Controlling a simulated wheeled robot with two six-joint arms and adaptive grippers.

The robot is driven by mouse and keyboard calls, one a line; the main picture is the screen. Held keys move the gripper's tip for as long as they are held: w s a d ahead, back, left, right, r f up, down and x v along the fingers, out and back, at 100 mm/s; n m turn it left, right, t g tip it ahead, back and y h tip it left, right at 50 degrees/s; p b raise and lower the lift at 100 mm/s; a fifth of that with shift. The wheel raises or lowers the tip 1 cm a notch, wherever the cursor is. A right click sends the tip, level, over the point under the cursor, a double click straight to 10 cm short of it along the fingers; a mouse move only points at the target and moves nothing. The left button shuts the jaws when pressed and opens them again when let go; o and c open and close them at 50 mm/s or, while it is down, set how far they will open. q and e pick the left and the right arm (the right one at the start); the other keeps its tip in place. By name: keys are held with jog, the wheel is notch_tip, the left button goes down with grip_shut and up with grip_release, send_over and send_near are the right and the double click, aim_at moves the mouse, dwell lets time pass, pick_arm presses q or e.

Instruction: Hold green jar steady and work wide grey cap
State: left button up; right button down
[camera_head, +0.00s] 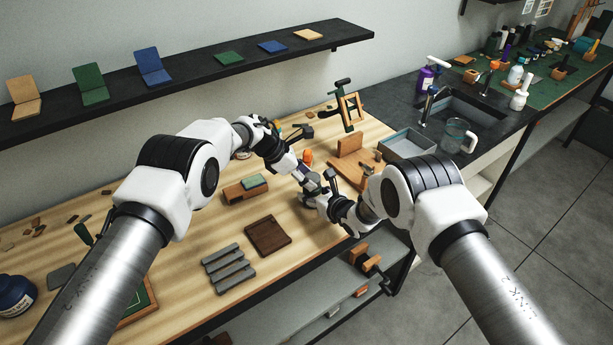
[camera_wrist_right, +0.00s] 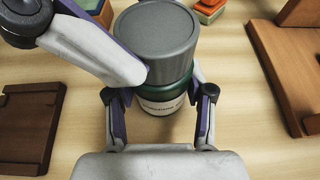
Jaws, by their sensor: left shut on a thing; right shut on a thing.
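The green jar (camera_wrist_right: 160,105) with a pale label stands upright on the wooden bench in the right wrist view. The wide grey cap (camera_wrist_right: 160,35) sits on its top. My right gripper (camera_wrist_right: 160,92) has one finger on each side of the jar body and is shut on it. My left gripper (camera_head: 302,174) reaches in from the left, shut at the cap; in the wrist view one of its fingers (camera_wrist_right: 110,50) lies against the cap's left side, and its other finger is not clear. In the head view the grippers, with my right gripper (camera_head: 316,190), largely hide the jar.
A dark brown tray (camera_head: 268,236), a grey slatted rack (camera_head: 228,268) and a wooden block (camera_head: 240,192) with a green piece on it lie left of the grippers. A wooden stand (camera_head: 352,172) and a grey bin (camera_head: 405,146) are to the right. The bench's front edge is close.

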pick_arm(q)
jog(key=shift+d, duration=0.1)
jog(key=o, duration=1)
jog(key=shift+d, duration=0.1)
jog(key=shift+a, duration=0.2)
